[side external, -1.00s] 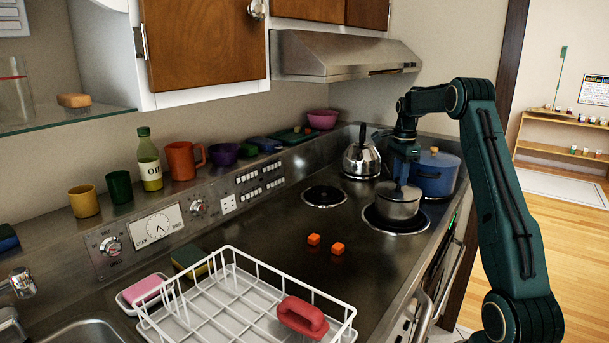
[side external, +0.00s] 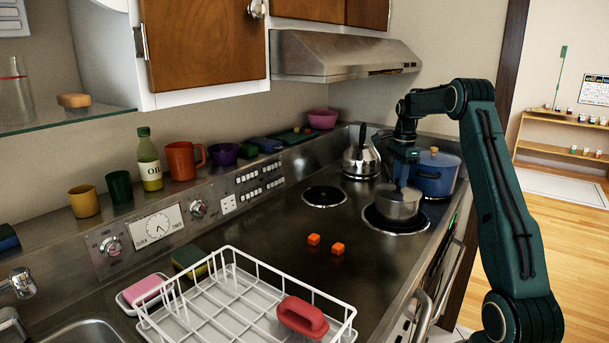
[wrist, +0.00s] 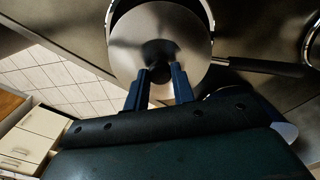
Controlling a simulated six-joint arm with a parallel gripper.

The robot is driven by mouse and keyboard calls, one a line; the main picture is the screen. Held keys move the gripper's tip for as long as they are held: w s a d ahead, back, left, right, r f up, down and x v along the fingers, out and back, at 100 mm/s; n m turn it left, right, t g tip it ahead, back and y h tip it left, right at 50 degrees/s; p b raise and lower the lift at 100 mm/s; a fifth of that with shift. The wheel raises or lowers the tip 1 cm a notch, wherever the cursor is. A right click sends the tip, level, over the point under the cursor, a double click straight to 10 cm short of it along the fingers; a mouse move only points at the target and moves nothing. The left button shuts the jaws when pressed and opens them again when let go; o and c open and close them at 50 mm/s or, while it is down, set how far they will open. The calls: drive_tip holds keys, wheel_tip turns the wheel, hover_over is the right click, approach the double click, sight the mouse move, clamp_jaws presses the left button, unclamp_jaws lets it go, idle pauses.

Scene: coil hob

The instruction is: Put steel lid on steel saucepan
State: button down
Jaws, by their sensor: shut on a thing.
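The steel saucepan (side external: 398,208) stands upright on the front right coil of the hob. Its dark handle (wrist: 265,66) reaches to the right in the wrist view. The steel lid (wrist: 150,35) is a round disc lying level over the saucepan's mouth, and covers most of it in the wrist view. My gripper (wrist: 161,84) points down at the lid and is shut on its dark knob (wrist: 160,72). In the side view my gripper (side external: 402,182) is right over the saucepan. The lid is at rim height there; I cannot tell whether it fully rests on the rim.
A blue pot (side external: 437,175) stands close behind the saucepan. A steel kettle (side external: 361,160) stands to its left at the back. The front left coil (side external: 324,196) is empty. Two orange cubes (side external: 325,244) lie on the hob. A white dish rack (side external: 222,310) stands at the front.

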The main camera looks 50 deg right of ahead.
idle(0.3)
drive_tip(key=c, duration=0.6)
unclamp_jaws()
drive_tip(key=shift+r, duration=0.1)
drive_tip(key=shift+r, duration=3.4)
